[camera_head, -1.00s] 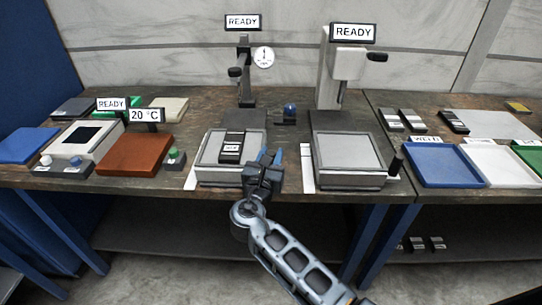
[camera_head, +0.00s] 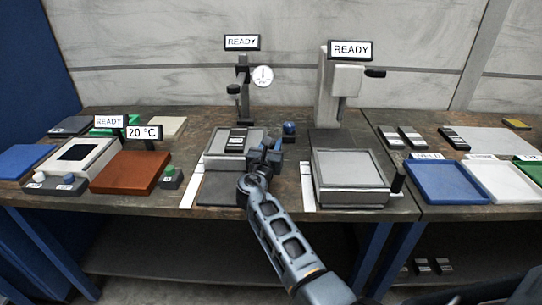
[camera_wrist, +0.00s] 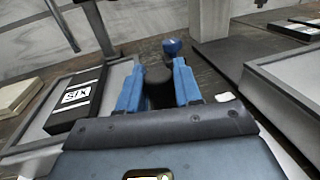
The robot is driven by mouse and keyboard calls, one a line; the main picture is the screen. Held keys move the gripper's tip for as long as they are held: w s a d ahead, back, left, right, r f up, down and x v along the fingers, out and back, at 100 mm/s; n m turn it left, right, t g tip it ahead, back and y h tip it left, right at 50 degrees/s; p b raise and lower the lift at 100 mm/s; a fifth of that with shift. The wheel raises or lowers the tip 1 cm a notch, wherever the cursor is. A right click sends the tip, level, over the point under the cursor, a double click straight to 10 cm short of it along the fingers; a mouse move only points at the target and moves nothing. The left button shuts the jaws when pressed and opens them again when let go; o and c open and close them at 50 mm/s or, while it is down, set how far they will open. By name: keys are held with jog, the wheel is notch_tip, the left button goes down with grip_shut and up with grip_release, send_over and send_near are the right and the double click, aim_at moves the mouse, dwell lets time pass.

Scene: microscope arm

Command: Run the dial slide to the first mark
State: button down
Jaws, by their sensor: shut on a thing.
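The dial slide, a light grey carriage (camera_head: 215,160), sits toward the rear of its dark base plate (camera_head: 220,188), under the post with the round white dial (camera_head: 263,76). A dark block labelled SIX (camera_wrist: 73,100) lies on the carriage; it also shows in the head view (camera_head: 236,139). My gripper (camera_head: 268,150) is at the carriage's right side. In the wrist view its blue fingers (camera_wrist: 158,92) are shut on a black upright knob (camera_wrist: 158,76). A white strip (camera_head: 190,192) lies left of the base; its marks are too small to read.
A blue knob (camera_head: 289,129) stands just beyond my gripper. A second grey slide (camera_head: 349,168) with its own stand (camera_head: 328,95) is to the right. A brown-red plate (camera_head: 129,172) is at the left. The front of the dial slide's base is bare.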

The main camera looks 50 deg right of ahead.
jog(key=c, duration=0.9)
grip_release()
jog(key=shift+v, duration=3.95)
